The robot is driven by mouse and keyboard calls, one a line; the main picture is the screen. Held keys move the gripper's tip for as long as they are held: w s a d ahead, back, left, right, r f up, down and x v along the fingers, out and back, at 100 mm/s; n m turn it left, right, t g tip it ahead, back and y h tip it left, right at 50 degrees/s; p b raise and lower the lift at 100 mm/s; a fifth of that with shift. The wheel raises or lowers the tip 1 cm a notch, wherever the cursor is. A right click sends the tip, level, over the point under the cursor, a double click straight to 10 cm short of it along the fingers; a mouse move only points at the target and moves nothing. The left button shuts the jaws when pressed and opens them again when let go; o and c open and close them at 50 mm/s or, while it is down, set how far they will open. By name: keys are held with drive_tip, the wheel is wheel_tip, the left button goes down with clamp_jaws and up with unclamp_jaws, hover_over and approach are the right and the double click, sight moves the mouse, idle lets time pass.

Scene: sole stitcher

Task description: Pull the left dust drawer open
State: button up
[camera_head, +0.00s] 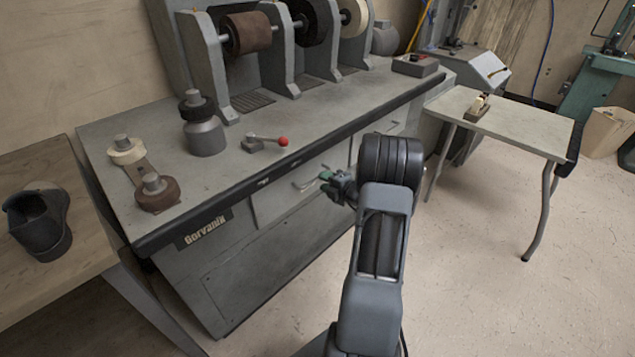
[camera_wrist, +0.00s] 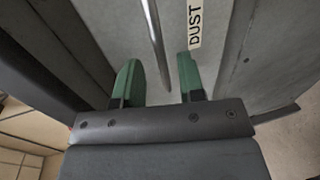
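The left dust drawer (camera_head: 272,203) is a grey front under the bench top of the machine, and it looks closed. Its thin metal handle (camera_head: 301,185) sticks out at the front. In the wrist view the handle bar (camera_wrist: 154,40) runs down between my two green fingers, and a "DUST" label (camera_wrist: 195,24) is beside it on the drawer front. My gripper (camera_head: 328,181) is at the right end of this handle. In the wrist view my gripper (camera_wrist: 158,78) is open, with gaps on both sides of the bar. My arm hides part of the machine's front to the right.
Above the drawer is the bench top (camera_head: 330,120) with its dark front edge, a red-knobbed lever (camera_head: 282,141) and a grey pot (camera_head: 204,137). A wooden table (camera_head: 88,240) stands at left, a small table (camera_head: 530,130) at right. The floor in front is clear.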

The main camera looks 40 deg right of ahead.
drive_tip(key=shift+b+x, duration=0.4)
drive_tip(key=shift+x, duration=1.65)
drive_tip(key=shift+c, duration=0.2)
clamp_jaws()
